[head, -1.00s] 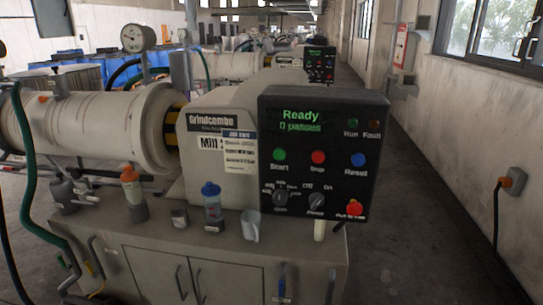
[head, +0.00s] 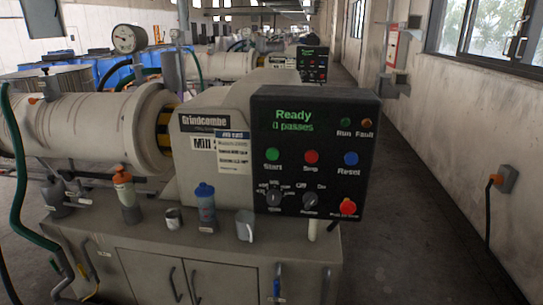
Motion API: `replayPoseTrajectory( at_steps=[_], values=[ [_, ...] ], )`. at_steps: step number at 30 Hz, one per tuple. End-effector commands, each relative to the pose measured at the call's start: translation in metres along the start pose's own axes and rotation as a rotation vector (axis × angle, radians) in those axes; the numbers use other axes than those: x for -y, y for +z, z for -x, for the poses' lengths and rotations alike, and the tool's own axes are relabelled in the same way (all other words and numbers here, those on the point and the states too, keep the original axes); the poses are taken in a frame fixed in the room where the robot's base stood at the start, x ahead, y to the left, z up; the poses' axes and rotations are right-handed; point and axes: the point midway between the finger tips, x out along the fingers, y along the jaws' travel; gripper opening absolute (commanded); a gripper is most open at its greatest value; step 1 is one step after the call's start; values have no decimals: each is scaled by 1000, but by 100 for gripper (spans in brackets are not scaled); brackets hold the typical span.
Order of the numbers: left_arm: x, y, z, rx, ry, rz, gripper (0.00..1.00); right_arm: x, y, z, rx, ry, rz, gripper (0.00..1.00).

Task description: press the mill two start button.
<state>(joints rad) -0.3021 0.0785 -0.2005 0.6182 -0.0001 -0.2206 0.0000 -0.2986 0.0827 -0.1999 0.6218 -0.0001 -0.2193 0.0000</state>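The mill's black control panel (head: 315,155) faces me, right of centre in the head view. Its green Start button (head: 272,154) is at the left of the button row, with a red Stop button (head: 311,157) and a blue Reset button (head: 351,158) to its right. The display (head: 293,121) reads "Ready" and "0 passes". Neither of my grippers is in view.
A cabinet bench (head: 200,262) under the mill holds a cup (head: 245,226), a blue-capped bottle (head: 205,203) and an orange-topped bottle (head: 125,190). A red mushroom button (head: 348,206) sits low on the panel. Another mill panel (head: 313,63) stands farther back. The right aisle floor (head: 415,220) is clear.

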Motion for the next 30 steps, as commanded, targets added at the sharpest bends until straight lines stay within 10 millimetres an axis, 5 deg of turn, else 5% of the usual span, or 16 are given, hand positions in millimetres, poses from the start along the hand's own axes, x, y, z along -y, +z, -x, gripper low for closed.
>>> replayPoseTrajectory(
  at_steps=[27, 30],
  values=[
    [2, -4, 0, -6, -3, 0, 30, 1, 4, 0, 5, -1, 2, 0],
    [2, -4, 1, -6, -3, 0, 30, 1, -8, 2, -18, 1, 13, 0]
  ],
)
